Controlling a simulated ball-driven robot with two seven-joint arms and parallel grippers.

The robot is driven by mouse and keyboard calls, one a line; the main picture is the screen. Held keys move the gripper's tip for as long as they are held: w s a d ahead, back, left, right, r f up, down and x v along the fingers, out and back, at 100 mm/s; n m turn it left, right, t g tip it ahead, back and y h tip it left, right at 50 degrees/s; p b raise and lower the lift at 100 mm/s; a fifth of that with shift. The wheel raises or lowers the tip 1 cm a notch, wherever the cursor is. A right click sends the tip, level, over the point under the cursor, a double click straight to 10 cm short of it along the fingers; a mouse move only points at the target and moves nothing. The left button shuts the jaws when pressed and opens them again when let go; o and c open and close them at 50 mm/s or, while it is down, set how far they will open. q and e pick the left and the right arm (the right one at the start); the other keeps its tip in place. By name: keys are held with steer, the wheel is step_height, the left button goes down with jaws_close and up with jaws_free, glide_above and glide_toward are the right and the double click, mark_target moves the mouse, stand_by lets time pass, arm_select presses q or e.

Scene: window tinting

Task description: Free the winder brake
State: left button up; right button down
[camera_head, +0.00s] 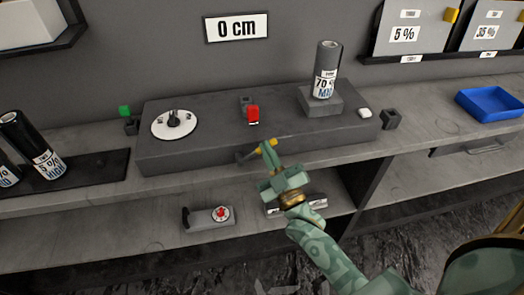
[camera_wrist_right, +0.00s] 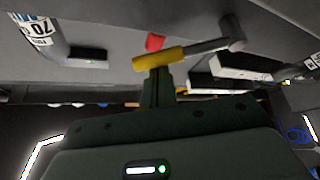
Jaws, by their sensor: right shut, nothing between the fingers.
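A long dark grey console (camera_head: 205,147) stands on the bench. It bears a white dial (camera_head: 174,123) with a dark knob, a red lever (camera_head: 253,113) near its middle, and a roll labelled 70 (camera_head: 326,72) on a block. A crank with a yellow grip (camera_head: 271,143) sticks out of its front; the grip also shows in the right wrist view (camera_wrist_right: 157,59). My right gripper (camera_head: 266,150) is shut and empty, its fingertips right by the yellow grip; whether they touch is unclear. The red lever shows partly in the wrist view (camera_wrist_right: 154,42). No part is labelled as the brake.
A "0 cm" sign (camera_head: 236,27) hangs on the wall. A small device with a red knob (camera_head: 209,217) sits on the lower shelf. A green button (camera_head: 124,111) is left of the console.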

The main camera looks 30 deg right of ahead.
arm_select(q)
steer(key=shift+s+f, duration=0.15)
steer(key=shift+f, duration=0.2)
arm_select(e)
steer(key=shift+d+f+m+h, duration=0.15)
steer(key=shift+f+m+h, duration=0.15)
steer(key=shift+m, duration=0.3)
steer(key=shift+d+f+m+h, duration=0.2)
steer(key=shift+m+h, duration=0.1)
steer(key=shift+m, duration=0.3)
arm_select(q)
steer(key=shift+b, duration=0.3)
